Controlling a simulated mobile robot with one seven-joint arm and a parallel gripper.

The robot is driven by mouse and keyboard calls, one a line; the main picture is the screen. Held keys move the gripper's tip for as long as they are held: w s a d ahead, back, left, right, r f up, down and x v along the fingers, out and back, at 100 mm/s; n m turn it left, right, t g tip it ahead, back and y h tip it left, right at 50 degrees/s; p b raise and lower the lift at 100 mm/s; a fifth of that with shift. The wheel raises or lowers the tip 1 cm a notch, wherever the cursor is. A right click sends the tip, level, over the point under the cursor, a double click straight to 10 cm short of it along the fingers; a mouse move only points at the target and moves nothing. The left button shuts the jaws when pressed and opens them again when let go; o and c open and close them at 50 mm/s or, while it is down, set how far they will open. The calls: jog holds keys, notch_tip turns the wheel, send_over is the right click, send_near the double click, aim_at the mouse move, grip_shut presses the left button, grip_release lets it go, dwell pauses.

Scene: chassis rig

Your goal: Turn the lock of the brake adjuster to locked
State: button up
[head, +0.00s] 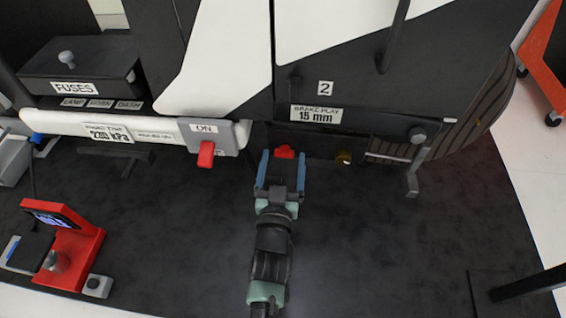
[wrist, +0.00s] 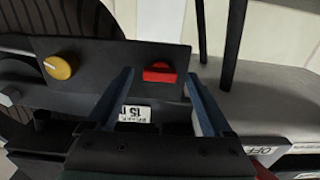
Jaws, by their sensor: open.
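The brake adjuster's panel (head: 325,150) is dark and sits below the label "BRAKE PLAY 15 mm" (head: 317,114). A small red lock knob (head: 284,151) is on it, with a brass-yellow knob (head: 343,157) to its right. In the wrist view the red knob (wrist: 160,73) lies crosswise, its long side running left to right, and the yellow knob (wrist: 62,67) is to its left. My gripper (head: 283,162) is open, its blue fingers on either side of the red knob with a gap at each side. The wrist view shows the fingertips (wrist: 159,79) near the panel.
A grey switch box marked "ON" (head: 230,135) with a red lever (head: 206,153) stands just left of my gripper. A grey-ended lever (head: 414,172) hangs at the right. A red device (head: 75,250) stands on the dark floor mat at lower left. The mat around my arm is mostly clear.

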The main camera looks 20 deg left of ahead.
grip_shut()
dwell(0.5)
jog(key=shift+n+p, duration=0.3)
jog(key=shift+p, duration=0.05)
jog(key=n+p, duration=0.2)
jog(key=n, duration=0.1)
jog(key=shift+r+n+p, duration=0.15)
jog(key=shift+n+p, duration=0.15)
jog(key=n+p, duration=0.1)
jog(key=n, duration=0.8)
jog(key=shift+f, duration=0.2)
jog(key=n, duration=0.4)
jog(key=shift+n, duration=0.3)
